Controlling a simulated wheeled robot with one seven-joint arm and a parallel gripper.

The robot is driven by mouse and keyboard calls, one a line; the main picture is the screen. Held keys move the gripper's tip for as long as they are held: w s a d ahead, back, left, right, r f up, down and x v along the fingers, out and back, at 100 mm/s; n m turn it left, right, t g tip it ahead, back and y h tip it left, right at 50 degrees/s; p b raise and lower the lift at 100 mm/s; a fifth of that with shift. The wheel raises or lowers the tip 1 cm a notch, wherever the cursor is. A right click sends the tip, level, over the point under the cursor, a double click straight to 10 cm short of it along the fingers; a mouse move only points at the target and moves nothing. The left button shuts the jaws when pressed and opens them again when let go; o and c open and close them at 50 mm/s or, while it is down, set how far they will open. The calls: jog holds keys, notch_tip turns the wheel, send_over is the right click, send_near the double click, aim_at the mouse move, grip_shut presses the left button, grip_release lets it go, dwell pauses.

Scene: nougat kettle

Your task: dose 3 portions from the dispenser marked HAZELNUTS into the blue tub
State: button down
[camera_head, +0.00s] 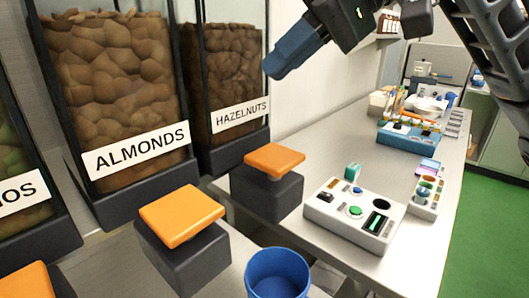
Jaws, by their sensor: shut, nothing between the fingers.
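The dispenser marked HAZELNUTS (224,75) stands at the back wall, filled with dark brown pieces. An orange paddle (274,160) on a dark block is in front of it. The blue tub (278,275) is at the bottom edge, partly cut off; it stands in front of the gap between two orange paddles. No contents show in the visible part of it. My gripper (274,68) is shut and empty, with blue fingers, high to the right of the HAZELNUTS dispenser and above its paddle, apart from both.
The ALMONDS dispenser (113,80) stands to the left, with its own orange paddle (182,215). Another dispenser, its label ending in OS (18,192), is at the left edge. A white control box (354,214) with buttons sits on the grey bench, right of the HAZELNUTS paddle.

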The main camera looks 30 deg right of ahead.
jog(key=shift+f, duration=0.2)
jog(key=b, duration=0.7)
send_over(270, 154)
jog(key=d, duration=0.2)
jog(key=f, duration=0.4)
jog(key=s+f, duration=0.1)
jog(key=f, duration=0.1)
jog(key=shift+a+f, duration=0.2)
jog(key=shift+a, duration=0.05)
jog(key=shift+f, duration=1.05)
jog(key=shift+f+b, duration=0.3)
jog(key=shift+f, duration=0.1)
jog(key=shift+f+b, duration=0.6)
jog(key=shift+f, duration=0.4)
dwell(1.1)
dwell(0.3)
jog(key=shift+r+p, duration=1.35)
jog(key=shift+r, duration=0.1)
